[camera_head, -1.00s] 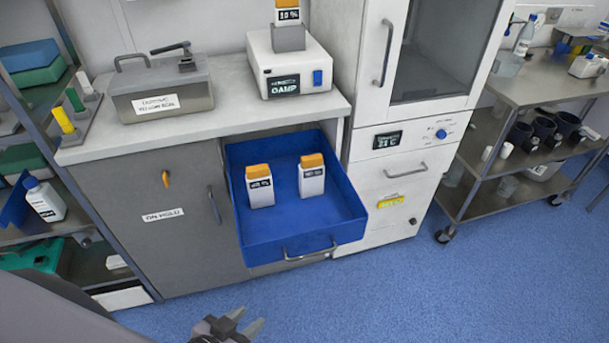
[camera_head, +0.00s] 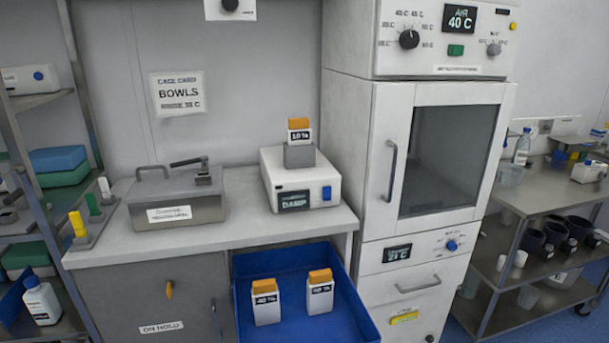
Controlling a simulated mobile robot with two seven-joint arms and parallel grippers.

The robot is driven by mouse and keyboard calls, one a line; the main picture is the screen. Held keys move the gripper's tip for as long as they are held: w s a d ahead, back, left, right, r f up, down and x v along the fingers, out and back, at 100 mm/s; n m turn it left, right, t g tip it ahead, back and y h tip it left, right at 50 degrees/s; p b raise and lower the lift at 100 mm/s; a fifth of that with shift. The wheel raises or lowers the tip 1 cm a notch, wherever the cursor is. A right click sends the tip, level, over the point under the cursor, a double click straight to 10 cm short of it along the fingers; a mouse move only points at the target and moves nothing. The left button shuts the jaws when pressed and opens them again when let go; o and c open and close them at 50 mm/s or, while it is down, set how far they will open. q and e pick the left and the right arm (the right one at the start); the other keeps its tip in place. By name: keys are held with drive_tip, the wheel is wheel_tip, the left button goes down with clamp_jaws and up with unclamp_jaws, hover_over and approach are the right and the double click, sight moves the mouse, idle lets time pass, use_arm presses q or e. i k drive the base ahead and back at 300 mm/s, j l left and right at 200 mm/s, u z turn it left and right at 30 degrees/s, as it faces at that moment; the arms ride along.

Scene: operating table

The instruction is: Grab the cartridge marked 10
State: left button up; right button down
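A cartridge (camera_head: 299,131) with an orange cap and a label that reads 10 % stands upright in the grey socket on top of a white device (camera_head: 277,185) labelled DAMP. Two more orange-capped white cartridges stand in the open blue drawer (camera_head: 347,318) below the counter. The left one (camera_head: 266,312) has a label that seems to read 40 %. The label of the right one (camera_head: 320,300) is too small to read surely. Neither of my grippers is in view.
A metal box with a lever (camera_head: 177,201) stands left of the device on the counter (camera_head: 240,236). A tall white cabinet (camera_head: 356,180) with a shut glass door rises to the right. A steel cart (camera_head: 508,231) stands farther right.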

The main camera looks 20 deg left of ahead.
sight(299, 131)
drive_tip(key=i+j, duration=0.1)
drive_tip(key=j, duration=1.1)
drive_tip(key=j+z, duration=0.1)
drive_tip(key=j, duration=1.1)
drive_tip(key=i, duration=0.1)
